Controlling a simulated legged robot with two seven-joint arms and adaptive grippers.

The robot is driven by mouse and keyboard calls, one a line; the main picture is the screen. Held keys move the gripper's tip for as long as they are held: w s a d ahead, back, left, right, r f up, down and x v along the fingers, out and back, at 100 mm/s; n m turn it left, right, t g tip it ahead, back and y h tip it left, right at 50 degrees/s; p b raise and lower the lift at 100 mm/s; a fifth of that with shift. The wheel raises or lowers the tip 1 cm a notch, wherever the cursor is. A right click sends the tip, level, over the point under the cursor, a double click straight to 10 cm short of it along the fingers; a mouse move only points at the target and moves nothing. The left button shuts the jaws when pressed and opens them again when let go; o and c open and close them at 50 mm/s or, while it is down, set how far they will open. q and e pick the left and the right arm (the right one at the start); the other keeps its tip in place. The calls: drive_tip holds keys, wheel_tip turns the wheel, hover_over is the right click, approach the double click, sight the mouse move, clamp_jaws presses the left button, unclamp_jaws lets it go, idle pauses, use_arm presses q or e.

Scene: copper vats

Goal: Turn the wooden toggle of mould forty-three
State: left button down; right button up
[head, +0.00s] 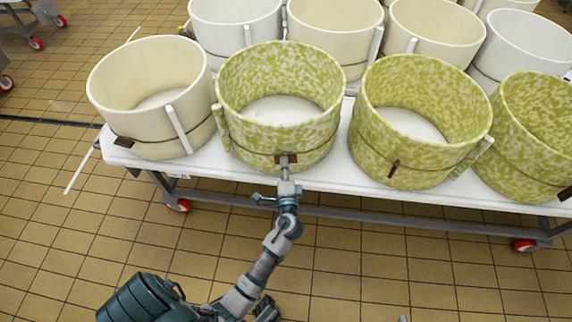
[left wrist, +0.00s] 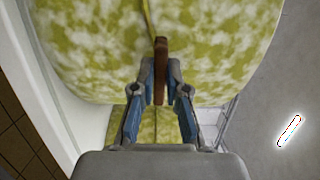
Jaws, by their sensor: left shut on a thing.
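A green-and-cream mottled round mould (head: 240,130) stands at the front edge of the white table, second from the left in its row. A small brown wooden toggle (head: 279,159) sits on its front wall, on the thin band around it. My left gripper (head: 287,166) reaches up to this toggle from below. In the left wrist view the toggle (left wrist: 161,62) stands between the two fingertips (left wrist: 161,88), and they are shut on it. The mottled mould wall (left wrist: 90,45) is right behind it. No number can be read on any mould. My right gripper does not show.
A plain cream mould (head: 150,116) stands close on the left, with a pale upright bar. Another mottled mould (head: 385,145) stands on the right with its own brown toggle (head: 394,168). Plain moulds fill the back. The tiled floor (head: 370,270) in front is mostly clear.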

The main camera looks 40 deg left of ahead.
use_arm(q)
drive_tip(key=shift+d+f, duration=0.15)
drive_tip(key=shift+f, duration=0.3)
drive_tip(key=c, duration=1.2)
unclamp_jaws()
drive_tip(key=shift+r, duration=0.15)
drive_tip(key=shift+r, duration=0.1)
drive_tip(key=v, duration=1.2)
